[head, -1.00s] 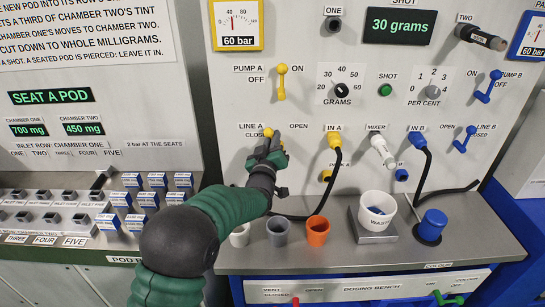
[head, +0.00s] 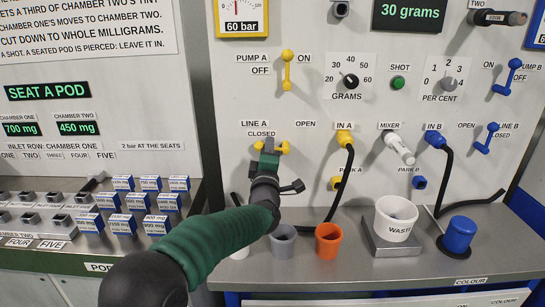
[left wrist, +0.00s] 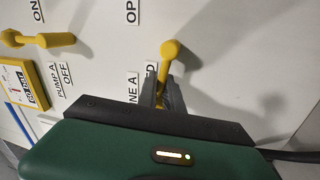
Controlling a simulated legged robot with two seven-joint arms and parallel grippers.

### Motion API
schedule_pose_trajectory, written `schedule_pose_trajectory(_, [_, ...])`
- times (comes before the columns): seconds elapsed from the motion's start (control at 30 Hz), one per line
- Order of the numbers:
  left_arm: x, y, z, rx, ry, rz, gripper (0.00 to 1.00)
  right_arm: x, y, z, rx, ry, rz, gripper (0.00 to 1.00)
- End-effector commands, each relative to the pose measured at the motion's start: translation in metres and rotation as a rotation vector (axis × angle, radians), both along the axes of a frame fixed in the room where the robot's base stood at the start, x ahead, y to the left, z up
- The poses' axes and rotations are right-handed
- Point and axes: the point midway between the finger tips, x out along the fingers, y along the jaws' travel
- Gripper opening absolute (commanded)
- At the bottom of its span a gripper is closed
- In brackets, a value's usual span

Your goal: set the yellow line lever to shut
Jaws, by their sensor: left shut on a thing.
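The yellow line A lever (head: 284,148) is on the upright panel, under the LINE A and CLOSED labels, in the head view. It lies nearly level, with its left end (head: 258,147) below CLOSED; its middle is hidden by my gripper. My left gripper (head: 269,150) is shut on the lever, reaching it from the front. In the left wrist view the yellow lever (left wrist: 168,65) stands out between the fingers (left wrist: 164,92), its round end clear of them. My right gripper is not in view.
The IN A plug (head: 344,137) and its black hose hang just right of the lever. The yellow pump A lever (head: 287,70) is above.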

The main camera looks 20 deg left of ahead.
Motion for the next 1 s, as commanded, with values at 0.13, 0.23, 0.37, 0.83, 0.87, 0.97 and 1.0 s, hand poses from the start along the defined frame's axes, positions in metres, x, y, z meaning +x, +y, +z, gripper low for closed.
schedule_pose_trajectory(0.13, [-0.001,0.009,-0.006,-0.079,-0.028,0.015,0.00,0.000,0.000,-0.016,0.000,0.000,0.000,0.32])
schedule_pose_trajectory(0.23, [-0.001,0.009,-0.009,-0.116,-0.037,0.015,0.00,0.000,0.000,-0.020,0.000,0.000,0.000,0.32])
schedule_pose_trajectory(0.37, [-0.001,0.009,-0.010,-0.150,-0.044,0.015,0.00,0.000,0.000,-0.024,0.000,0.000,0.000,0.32])
schedule_pose_trajectory(0.83, [0.000,0.010,-0.014,-0.171,-0.043,0.016,0.00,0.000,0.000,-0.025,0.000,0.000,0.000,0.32])
schedule_pose_trajectory(0.87, [0.000,0.010,-0.014,-0.171,-0.043,0.016,0.00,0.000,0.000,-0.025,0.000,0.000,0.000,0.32])
schedule_pose_trajectory(0.97, [0.000,0.010,-0.015,-0.170,-0.042,0.016,0.20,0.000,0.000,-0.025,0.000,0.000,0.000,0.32])
schedule_pose_trajectory(1.0, [0.000,0.010,-0.015,-0.170,-0.042,0.016,0.25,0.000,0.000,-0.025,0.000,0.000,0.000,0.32])
